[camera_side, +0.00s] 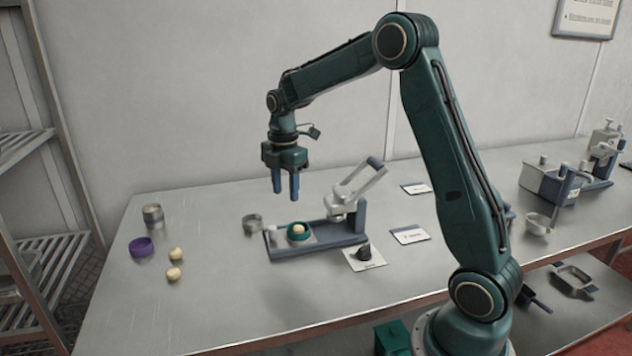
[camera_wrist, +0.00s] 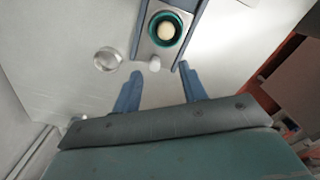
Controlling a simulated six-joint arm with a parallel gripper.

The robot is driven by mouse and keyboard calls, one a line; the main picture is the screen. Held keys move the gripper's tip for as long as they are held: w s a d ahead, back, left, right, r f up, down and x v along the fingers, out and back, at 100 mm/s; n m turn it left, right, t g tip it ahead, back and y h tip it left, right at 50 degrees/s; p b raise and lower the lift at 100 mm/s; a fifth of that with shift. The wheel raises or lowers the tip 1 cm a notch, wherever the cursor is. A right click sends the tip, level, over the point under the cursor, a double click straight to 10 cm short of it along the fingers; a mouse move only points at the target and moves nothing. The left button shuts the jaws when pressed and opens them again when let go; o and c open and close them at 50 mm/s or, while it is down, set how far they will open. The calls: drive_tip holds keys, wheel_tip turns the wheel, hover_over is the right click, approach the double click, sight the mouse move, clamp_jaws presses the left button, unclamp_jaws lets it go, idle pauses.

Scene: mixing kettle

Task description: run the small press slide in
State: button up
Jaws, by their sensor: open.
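The small press (camera_side: 322,244) stands on the table with a blue-grey base and an upright at its right end. Its lever handle (camera_side: 362,185) is raised and slants up to the right. On the slide at the left part of the base is a green ring cup (camera_side: 291,237) holding a pale dough ball (camera_side: 298,229); the cup also shows in the wrist view (camera_wrist: 152,38). A small white knob (camera_wrist: 154,63) sits at the slide's outer end. My gripper (camera_side: 286,196) is open and empty, pointing down above and left of the press; its fingers show in the wrist view (camera_wrist: 160,80).
A metal ring (camera_side: 252,224) lies just left of the press. A tin (camera_side: 153,215), a purple ring (camera_side: 142,246) and two dough balls (camera_side: 175,264) are farther left. A card with a black knob (camera_side: 364,253) lies in front. The front left table is clear.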

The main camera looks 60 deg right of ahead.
sight(273, 227)
drive_tip(key=a+m, duration=0.1)
drive_tip(key=w+a+r+m, duration=0.1)
drive_tip(key=m, duration=0.1)
drive_tip(key=w+a+r+m, duration=0.1)
drive_tip(key=shift+w+r+m, duration=0.2)
drive_tip(key=shift+w+m, duration=0.05)
drive_tip(key=shift+m, duration=0.05)
wheel_tip(273, 227, down, 14)
drive_tip(key=shift+d+r, duration=0.1)
idle(0.8)
drive_tip(key=shift+c, duration=0.4)
clamp_jaws()
